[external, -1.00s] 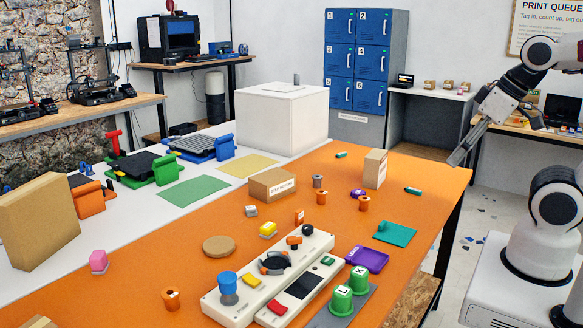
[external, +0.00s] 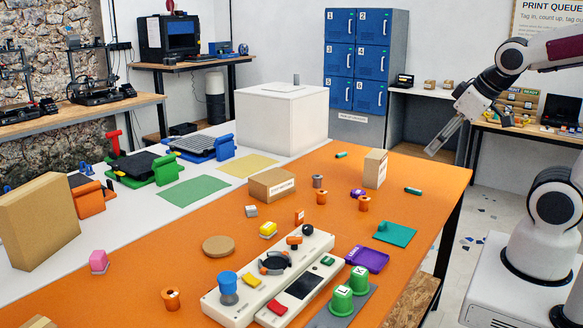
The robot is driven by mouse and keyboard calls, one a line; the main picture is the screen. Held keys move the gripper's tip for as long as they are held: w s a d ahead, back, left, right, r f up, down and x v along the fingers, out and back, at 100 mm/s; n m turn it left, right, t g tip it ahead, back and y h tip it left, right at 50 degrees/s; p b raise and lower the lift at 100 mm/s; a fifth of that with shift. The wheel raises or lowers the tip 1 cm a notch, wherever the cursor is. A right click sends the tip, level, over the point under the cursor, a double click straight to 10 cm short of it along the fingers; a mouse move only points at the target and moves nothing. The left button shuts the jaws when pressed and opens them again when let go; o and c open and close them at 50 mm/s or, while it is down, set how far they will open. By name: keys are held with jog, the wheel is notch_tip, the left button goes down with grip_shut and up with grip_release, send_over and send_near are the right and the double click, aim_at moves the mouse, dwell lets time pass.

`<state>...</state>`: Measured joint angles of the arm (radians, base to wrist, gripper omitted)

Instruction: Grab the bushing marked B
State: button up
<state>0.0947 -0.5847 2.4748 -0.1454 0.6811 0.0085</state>
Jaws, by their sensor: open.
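Several small bushing-like cylinders stand on the orange table (external: 420,170). One orange bushing (external: 172,299) is at the front left with a dark mark on its side. Two more orange ones, a middle bushing (external: 321,198) and a right bushing (external: 365,204), stand near the table's centre. A grey-brown bushing (external: 318,181) is just behind them. The marks are too small to read, so I cannot tell which one is B. My gripper (external: 431,153) is open and empty, above the table's far right corner, well apart from all the bushings.
A cardboard box (external: 272,184) and an upright box (external: 375,169) stand near the bushings. The right table edge is mostly clear.

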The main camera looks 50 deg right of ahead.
jog(key=w+d+f+n+t, duration=0.1)
jog(key=w+d+f, duration=0.1)
jog(key=w+d, duration=0.35)
jog(key=w+d+f+n+t+h, duration=0.1)
jog(key=w+d+f, duration=0.25)
jog(key=w, duration=0.25)
jog(key=w+d+f+n+t, duration=0.1)
jog(key=w+d+f, duration=0.1)
jog(key=w+d, duration=0.4)
jog(key=n+t+y, duration=0.2)
jog(key=y, duration=0.6)
send_near(364, 200)
jog(key=w, duration=0.1)
jog(key=w+d+f, duration=0.1)
jog(key=w+d, duration=0.1)
jog(key=shift+w+f, duration=0.15)
jog(key=shift+f, duration=0.15)
jog(key=shift+s+a+f+t+y, duration=0.35)
jog(key=shift+s+a+t+y, duration=0.1)
jog(key=shift+s, duration=0.1)
jog(key=shift+x, duration=1.3)
jog(key=shift+w, duration=0.1)
